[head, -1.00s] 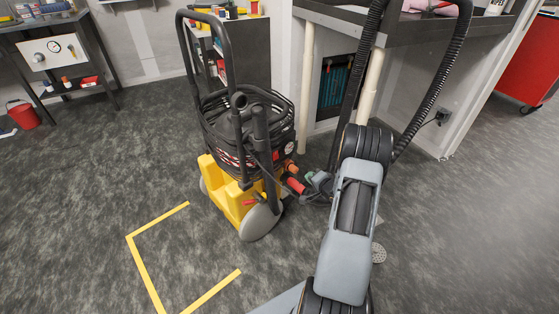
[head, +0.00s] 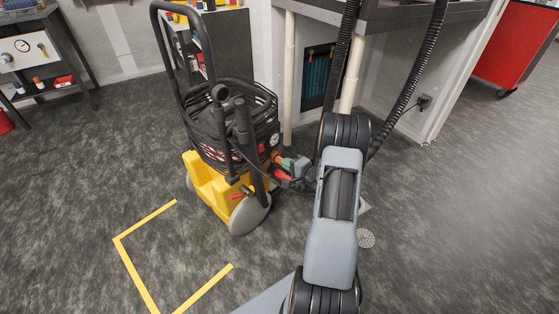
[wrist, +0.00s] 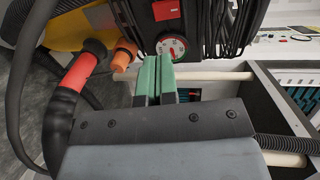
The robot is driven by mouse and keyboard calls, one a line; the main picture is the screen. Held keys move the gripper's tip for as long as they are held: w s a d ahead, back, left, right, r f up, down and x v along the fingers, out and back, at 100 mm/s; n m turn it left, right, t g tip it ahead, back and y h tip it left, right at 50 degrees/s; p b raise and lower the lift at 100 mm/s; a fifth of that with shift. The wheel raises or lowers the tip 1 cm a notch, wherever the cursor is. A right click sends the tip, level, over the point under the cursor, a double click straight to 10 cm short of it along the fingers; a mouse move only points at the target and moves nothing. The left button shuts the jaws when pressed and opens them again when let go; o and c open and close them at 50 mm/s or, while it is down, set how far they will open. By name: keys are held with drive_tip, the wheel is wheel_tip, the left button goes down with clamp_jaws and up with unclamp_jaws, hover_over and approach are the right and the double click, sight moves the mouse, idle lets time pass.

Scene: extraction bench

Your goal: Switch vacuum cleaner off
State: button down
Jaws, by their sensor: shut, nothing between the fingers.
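The vacuum cleaner (head: 207,170) is a black drum with coiled hose on a yellow wheeled base, left of centre in the head view. In the wrist view its black body carries a round dial (wrist: 172,46) with a white and red face and a red square switch (wrist: 165,10) above it. My gripper (wrist: 155,62) has green fingers, shut and empty, with tips just below the dial; I cannot tell whether they touch it. In the head view my gripper (head: 287,163) is at the vacuum's right side, partly hidden by my arm.
A red-ended hose connector (wrist: 78,72) and an orange fitting (wrist: 124,54) are close left of the fingers. A bench with pipe legs (head: 289,80) stands behind. Black corrugated hoses (head: 408,90) hang behind my arm. Floor with yellow tape (head: 135,265) is clear at front left.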

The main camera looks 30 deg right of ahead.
sight(261, 151)
drive_tip(key=b+x, duration=0.2)
drive_tip(key=x, duration=0.3)
drive_tip(key=b+x, duration=0.1)
drive_tip(key=x, duration=0.5)
drive_tip(key=shift+w+f+b, duration=0.15)
drive_tip(key=shift+f+b, duration=0.1)
drive_tip(key=shift+b, duration=0.15)
drive_tip(key=shift+w+a, duration=0.15)
drive_tip(key=shift+w, duration=0.55)
